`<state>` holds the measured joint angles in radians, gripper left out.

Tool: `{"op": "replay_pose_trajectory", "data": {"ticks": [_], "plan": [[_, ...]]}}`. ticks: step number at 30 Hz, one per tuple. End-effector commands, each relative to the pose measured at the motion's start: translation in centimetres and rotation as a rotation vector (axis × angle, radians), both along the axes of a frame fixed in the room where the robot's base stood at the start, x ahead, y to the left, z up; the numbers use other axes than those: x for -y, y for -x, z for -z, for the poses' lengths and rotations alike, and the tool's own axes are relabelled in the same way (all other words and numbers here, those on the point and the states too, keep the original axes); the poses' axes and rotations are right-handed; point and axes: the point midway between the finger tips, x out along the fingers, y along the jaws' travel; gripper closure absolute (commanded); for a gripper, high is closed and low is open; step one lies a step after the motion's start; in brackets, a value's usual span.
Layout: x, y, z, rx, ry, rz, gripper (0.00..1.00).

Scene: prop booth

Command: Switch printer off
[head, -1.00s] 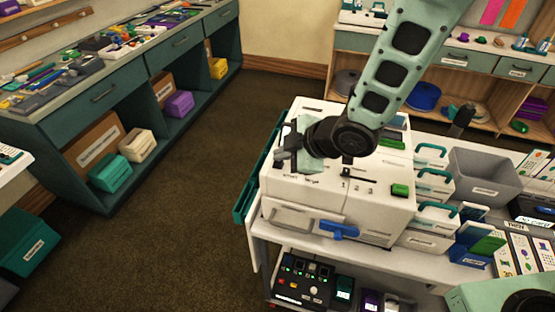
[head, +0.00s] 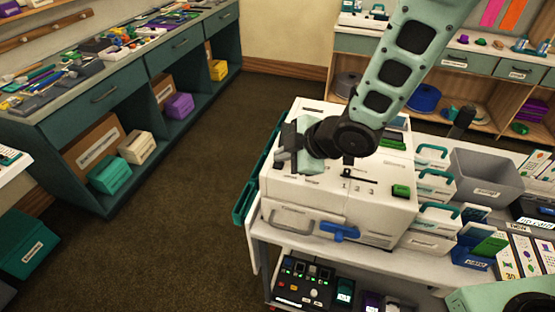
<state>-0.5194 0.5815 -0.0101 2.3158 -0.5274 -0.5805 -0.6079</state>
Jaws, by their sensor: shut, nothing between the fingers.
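The likely printer is a white boxy machine (head: 330,185) on a white cart, with small dark markings, slots and a green block (head: 401,191) on its top. A blue handle (head: 340,231) and a grey handle (head: 290,219) are on its front face. My gripper (head: 284,155) is over the left part of the machine's top, shut and empty. Whether it touches the top is unclear. My wrist and arm hide part of the top, and I cannot make out a power switch.
White boxes with teal handles (head: 431,155) and a grey bin (head: 486,178) stand right of the machine. A black control box (head: 303,281) sits on the cart's lower shelf. Brown floor at left is clear, up to a teal cabinet (head: 100,95).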

Motion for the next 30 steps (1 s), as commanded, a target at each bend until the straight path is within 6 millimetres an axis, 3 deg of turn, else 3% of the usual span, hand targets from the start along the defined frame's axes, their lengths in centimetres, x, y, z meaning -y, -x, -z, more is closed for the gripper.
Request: {"op": "replay_pose_trajectory", "data": {"ticks": [7, 24, 30], "plan": [[0.0, 0.0, -0.5, 0.001, -0.001, 0.0, 1.0], [0.0, 0.0, -5.8, 0.001, -0.003, 0.001, 1.0], [0.0, 0.0, -6.1, 0.001, -0.001, 0.0, 1.0]]}}
